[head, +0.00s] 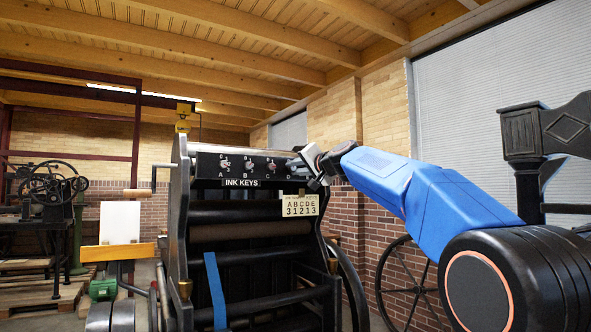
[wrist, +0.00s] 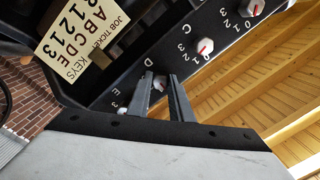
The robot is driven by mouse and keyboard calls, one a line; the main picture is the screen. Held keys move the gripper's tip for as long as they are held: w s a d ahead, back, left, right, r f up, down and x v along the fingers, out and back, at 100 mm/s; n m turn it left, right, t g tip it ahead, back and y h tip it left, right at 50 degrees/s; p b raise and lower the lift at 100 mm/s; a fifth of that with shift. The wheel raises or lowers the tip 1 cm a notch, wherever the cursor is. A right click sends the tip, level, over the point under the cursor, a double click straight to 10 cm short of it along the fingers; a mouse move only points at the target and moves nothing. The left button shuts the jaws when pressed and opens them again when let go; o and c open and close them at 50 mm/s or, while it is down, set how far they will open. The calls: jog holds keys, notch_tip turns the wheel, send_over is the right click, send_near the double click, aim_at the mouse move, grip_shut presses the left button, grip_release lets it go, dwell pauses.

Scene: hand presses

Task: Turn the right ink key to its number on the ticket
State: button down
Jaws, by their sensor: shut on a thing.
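The ink key panel (head: 210,160) runs across the top of the press, with dials lettered A to E. My gripper (wrist: 160,84) is shut on the white key at D (wrist: 159,82); its fingers hide most of this key and its pointer, so its setting cannot be read. In the head view my gripper (head: 300,165) covers the panel's right end. The C key (wrist: 205,46) has a red mark. The E key (wrist: 122,110) is partly hidden beside my fingers. The job ticket (head: 300,206) reads A B C D E over 3 1 2 1 3, so D shows 1.
The A key (head: 224,165) and B key (head: 249,168) stand left of my gripper. The ticket hangs just below the panel, close to my gripper. A blue strap (head: 215,290) lies on the press front. A large spoked wheel (head: 410,285) stands at right.

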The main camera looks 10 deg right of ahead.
jog(key=m, duration=0.6)
jog(key=shift+m, duration=0.4)
dwell(0.4)
jog(key=c, duration=1.6)
grip_release()
jog(key=v, duration=1.7)
jog(key=shift+s+f, duration=0.25)
jog(key=shift+f, duration=0.1)
